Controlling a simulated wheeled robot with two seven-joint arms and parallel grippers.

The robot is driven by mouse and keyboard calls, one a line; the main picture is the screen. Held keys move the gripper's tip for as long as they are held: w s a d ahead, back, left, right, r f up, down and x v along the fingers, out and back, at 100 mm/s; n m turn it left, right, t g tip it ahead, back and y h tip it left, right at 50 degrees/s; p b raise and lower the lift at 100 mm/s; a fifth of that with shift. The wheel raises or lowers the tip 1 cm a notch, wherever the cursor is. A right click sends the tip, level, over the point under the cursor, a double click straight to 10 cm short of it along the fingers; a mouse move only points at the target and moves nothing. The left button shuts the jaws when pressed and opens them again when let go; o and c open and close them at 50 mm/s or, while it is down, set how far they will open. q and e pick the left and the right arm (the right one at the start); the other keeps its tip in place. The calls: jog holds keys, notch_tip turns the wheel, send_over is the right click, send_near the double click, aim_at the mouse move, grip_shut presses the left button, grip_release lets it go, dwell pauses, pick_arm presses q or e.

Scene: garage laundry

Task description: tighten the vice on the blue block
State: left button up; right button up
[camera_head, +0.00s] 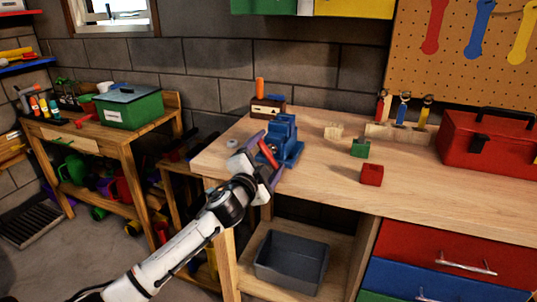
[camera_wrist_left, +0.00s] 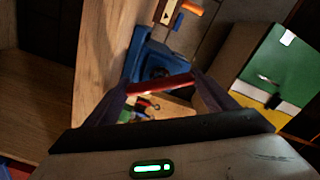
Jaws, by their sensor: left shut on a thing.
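The blue vice (camera_head: 291,151) stands at the left front corner of the wooden workbench, and it also shows in the left wrist view (camera_wrist_left: 134,62). My left gripper (camera_head: 266,160) is at the front of the vice. In the left wrist view its fingers (camera_wrist_left: 160,88) are shut on the red handle bar (camera_wrist_left: 160,84) of the vice, which lies across between them. I cannot tell a separate blue block from the blue vice body in either view. My right gripper is not in view.
A green block (camera_head: 360,149) and a red block (camera_head: 372,175) lie right of the vice on the workbench (camera_head: 450,192). A red toolbox (camera_head: 490,148) stands farther right. A wooden box with an orange handle (camera_head: 267,108) is behind the vice. A grey bin (camera_head: 291,262) sits below.

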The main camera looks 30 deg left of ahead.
pick_arm(q)
jog(key=shift+a+f, duration=0.25)
dwell(0.4)
